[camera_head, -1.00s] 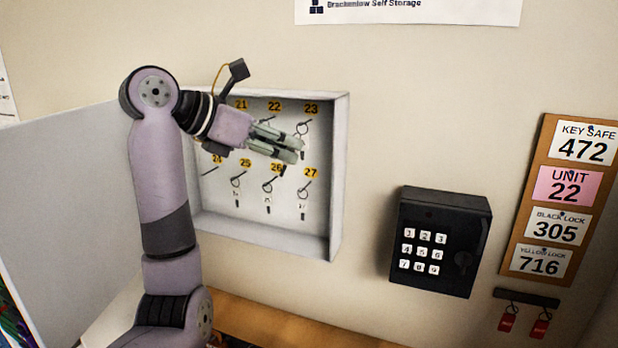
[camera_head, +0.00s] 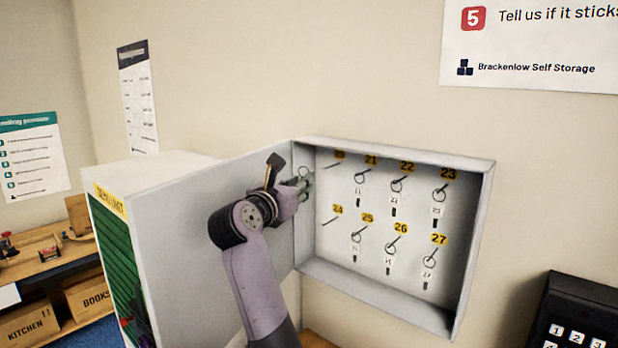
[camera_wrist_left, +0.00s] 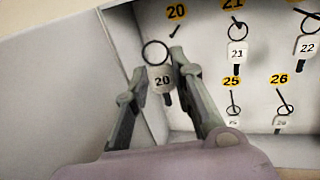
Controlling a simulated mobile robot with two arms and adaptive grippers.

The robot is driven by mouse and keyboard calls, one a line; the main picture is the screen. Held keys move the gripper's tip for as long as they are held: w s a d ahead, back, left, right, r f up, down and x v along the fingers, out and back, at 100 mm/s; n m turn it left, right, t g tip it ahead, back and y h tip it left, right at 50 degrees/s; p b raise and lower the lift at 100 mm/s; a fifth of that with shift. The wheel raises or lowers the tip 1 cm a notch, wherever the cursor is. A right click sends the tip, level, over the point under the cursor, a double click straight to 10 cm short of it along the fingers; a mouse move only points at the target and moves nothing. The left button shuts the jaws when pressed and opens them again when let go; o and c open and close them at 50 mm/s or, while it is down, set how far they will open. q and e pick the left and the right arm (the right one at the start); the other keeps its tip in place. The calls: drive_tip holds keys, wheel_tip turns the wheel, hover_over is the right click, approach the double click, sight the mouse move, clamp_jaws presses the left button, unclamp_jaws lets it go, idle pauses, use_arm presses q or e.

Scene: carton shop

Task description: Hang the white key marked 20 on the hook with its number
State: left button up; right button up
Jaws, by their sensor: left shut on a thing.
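The white key marked 20 (camera_wrist_left: 162,80) hangs below its round ring in the left wrist view. My left gripper (camera_wrist_left: 158,68) is shut on it; the ring stands up above the fingertips. In the head view my left gripper (camera_head: 305,183) is at the left side of the open key cabinet, and the ring shows just above it. The hook under label 20 (camera_wrist_left: 175,31) is bare, up and to the right of the ring, and apart from it. It also shows in the head view below a partly hidden yellow label 20 (camera_head: 339,155). My right gripper is not in view.
The key cabinet (camera_head: 395,160) has keys on hooks 21, 22, 23, 25, 26 and 27. Hook 24 (camera_head: 331,220) is bare. The open cabinet door (camera_head: 190,235) stands left of my arm. A black keypad box (camera_head: 580,310) is at lower right.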

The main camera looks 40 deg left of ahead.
use_arm(q)
drive_tip(key=w, duration=0.3)
drive_tip(key=shift+f, duration=0.15)
drive_tip(key=w+f, duration=0.1)
drive_tip(key=w, duration=0.5)
drive_tip(key=shift+d, duration=0.35)
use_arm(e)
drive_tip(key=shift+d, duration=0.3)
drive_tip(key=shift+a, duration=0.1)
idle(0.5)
use_arm(q)
drive_tip(key=o, duration=1)
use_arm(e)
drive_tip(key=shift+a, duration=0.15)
